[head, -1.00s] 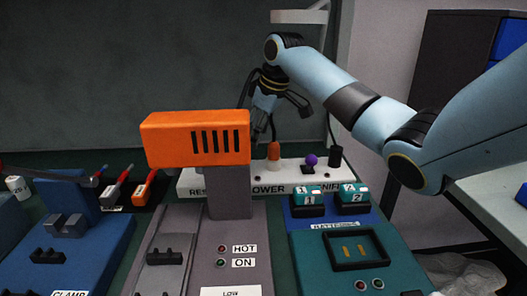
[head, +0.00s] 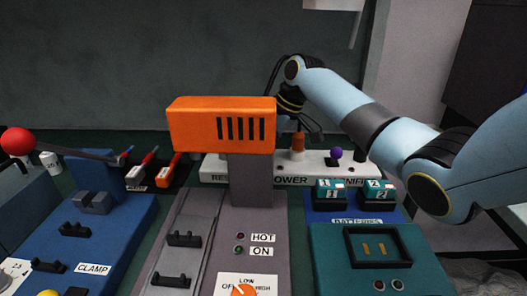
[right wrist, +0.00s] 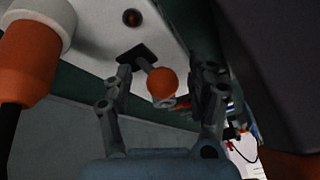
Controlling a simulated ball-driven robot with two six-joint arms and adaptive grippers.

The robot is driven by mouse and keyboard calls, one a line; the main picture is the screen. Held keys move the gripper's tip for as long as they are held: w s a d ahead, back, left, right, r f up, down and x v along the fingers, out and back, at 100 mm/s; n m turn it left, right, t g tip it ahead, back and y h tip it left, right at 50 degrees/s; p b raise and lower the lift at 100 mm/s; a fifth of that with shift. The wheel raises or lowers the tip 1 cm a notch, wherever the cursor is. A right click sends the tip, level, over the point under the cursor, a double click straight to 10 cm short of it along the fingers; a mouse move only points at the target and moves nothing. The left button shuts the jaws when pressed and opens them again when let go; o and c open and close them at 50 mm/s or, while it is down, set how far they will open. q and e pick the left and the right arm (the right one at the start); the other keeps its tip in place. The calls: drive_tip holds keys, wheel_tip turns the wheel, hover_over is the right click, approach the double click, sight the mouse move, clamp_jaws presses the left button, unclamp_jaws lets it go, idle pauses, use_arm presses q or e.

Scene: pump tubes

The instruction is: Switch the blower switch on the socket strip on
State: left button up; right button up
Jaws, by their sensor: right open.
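The white socket strip (head: 405,178) lies behind the orange-topped blower station, its lettering partly hidden. In the right wrist view, a switch lever with an orange ball knob (right wrist: 162,83) rises from a dark slot in the strip. My right gripper (right wrist: 165,90) is open, its fingers on either side of the knob; I cannot tell whether they touch it. In the head view the right gripper (head: 290,122) is low behind the orange housing (head: 195,125), which hides part of it and the orange knob. My left gripper is not in view.
An orange plug (right wrist: 40,55) stands in the strip near the gripper. A dark reddish lamp (right wrist: 132,17) sits by the lever. A purple knob (head: 336,153) is farther right on the strip. Teal-topped batteries (head: 330,195) stand in front of the strip.

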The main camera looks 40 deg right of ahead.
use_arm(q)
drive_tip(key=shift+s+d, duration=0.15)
use_arm(e)
clamp_jaws()
